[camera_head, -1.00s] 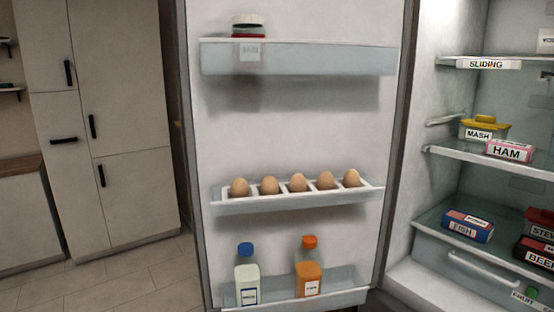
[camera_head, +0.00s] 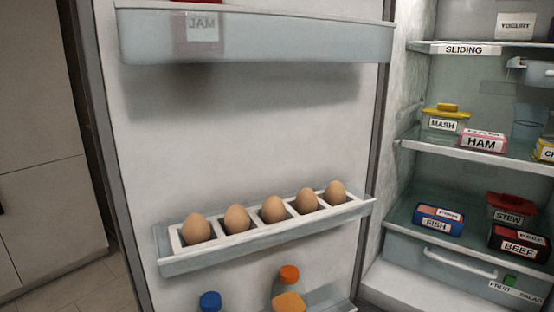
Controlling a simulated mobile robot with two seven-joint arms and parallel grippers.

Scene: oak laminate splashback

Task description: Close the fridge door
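The fridge door (camera_head: 250,140) stands wide open in the head view, its inner side facing me and filling the left and middle of the picture. Its upper shelf (camera_head: 260,42) holds a jar labelled JAM (camera_head: 200,32). Its middle rack holds several eggs (camera_head: 273,209). At the bottom are a blue-capped bottle (camera_head: 210,300) and an orange-capped bottle (camera_head: 289,290), both cut off by the frame. The open fridge interior (camera_head: 405,95) is on the right. Neither of my grippers is in view.
Inside the fridge are mash (camera_head: 445,119), ham (camera_head: 482,142), fish (camera_head: 438,219), stew (camera_head: 508,209), beef (camera_head: 518,244) and yogurt (camera_head: 515,26), all behind the shelf fronts. A pale cabinet (camera_head: 40,140) and tiled floor (camera_head: 85,285) are at the left.

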